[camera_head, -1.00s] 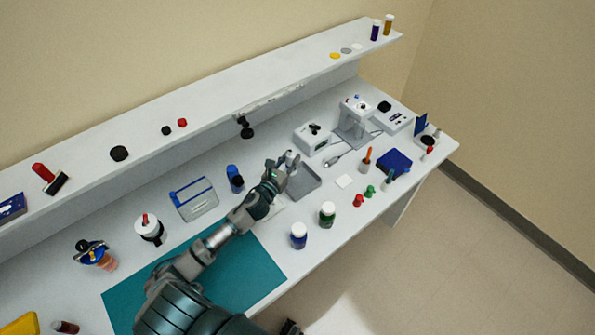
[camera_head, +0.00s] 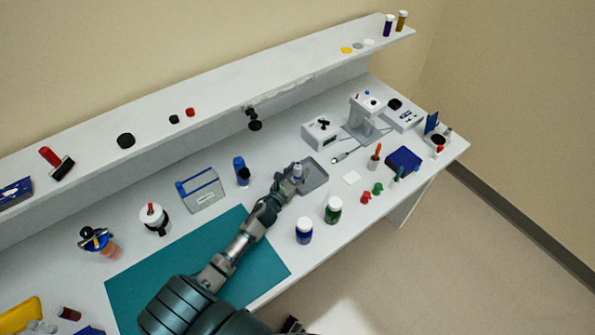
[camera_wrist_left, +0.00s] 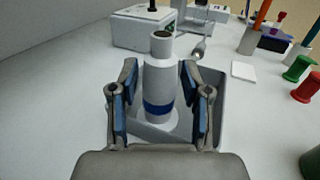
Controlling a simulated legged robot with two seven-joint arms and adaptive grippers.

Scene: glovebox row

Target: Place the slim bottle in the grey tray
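The slim bottle (camera_wrist_left: 160,80) is pale grey-white with a blue band low on its body and a brownish top. It stands upright in the grey tray (camera_wrist_left: 216,120), near the tray's left side in the head view (camera_head: 316,178). My left gripper (camera_wrist_left: 160,88) has its fingers on both sides of the bottle, with a visible gap on each side, so it is open around it. In the head view the left gripper (camera_head: 289,176) reaches over the tray's left edge, and the bottle (camera_head: 298,170) shows at its tip. My right gripper is not clearly seen.
A white box device (camera_head: 321,131) stands behind the tray, with a spoon-like tool (camera_head: 342,156) beside it. A white square (camera_head: 351,178) lies to the right. Blue (camera_head: 304,231) and green (camera_head: 333,210) jars stand in front. A blue bottle (camera_head: 241,170) stands left.

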